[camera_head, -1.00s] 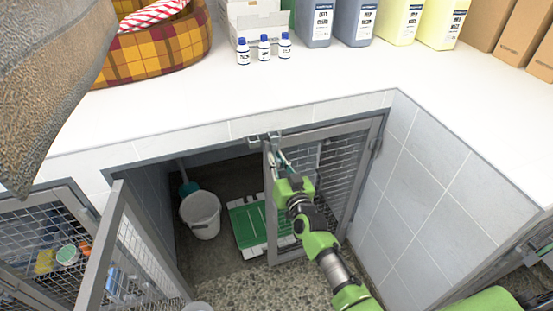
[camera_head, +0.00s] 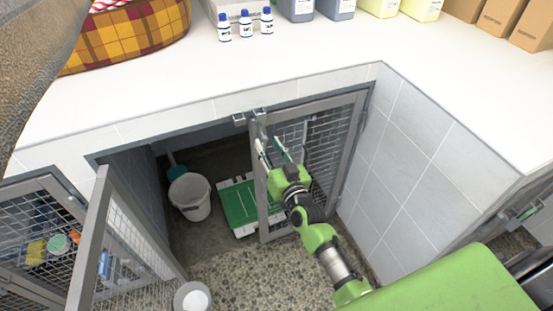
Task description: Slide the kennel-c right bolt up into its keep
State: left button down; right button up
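The kennel's right door (camera_head: 352,130), a grey frame with wire mesh, stands across the right part of the opening. Two small metal keeps, a left one (camera_head: 239,119) and a right one (camera_head: 259,113), sit under the counter edge above the door's free edge. My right gripper (camera_head: 269,143) is at the top of that free edge, just below the right keep. Its two fingers are apart, one on each side of the door's upright. The bolt is hidden or too small to make out among the fingers. My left gripper is not in view.
The left door (camera_head: 88,245) stands swung outward. Inside are a white bucket (camera_head: 190,197) and a green-and-white tray (camera_head: 238,207). A tiled wall (camera_head: 400,160) is close on the right. Bottles (camera_head: 246,24) and a plaid basket (camera_head: 130,35) stand on the counter (camera_head: 300,62).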

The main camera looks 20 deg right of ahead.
jog(key=s, duration=0.6)
jog(key=shift+s+d, duration=0.15)
jog(key=shift+s, duration=0.25)
jog(key=s+a+f+n+g, duration=0.1)
jog(key=s+f+g, duration=0.3)
jog(key=f, duration=0.7)
jog(key=s+f+n+g, duration=0.1)
jog(key=s+f+g, duration=0.1)
jog(key=s+f, duration=0.75)
jog(key=s+a+f+g, duration=0.1)
jog(key=s+f+g, duration=0.2)
jog(key=f, duration=1.1)
jog(key=s+d+f+g, duration=0.1)
jog(key=s+f, duration=0.4)
jog(key=s, duration=0.6)
jog(key=s+d+f+n+g, duration=0.1)
jog(key=s+f+g, duration=0.3)
jog(key=s, duration=0.6)
jog(key=s+d+f+n+g, duration=0.1)
jog(key=s+d+f+g, duration=0.2)
jog(key=s+f, duration=0.4)
jog(key=s, duration=0.4)
jog(key=shift+s+f+h, duration=0.3)
jog(key=shift+f, duration=0.1)
jog(key=shift+d, duration=0.1)
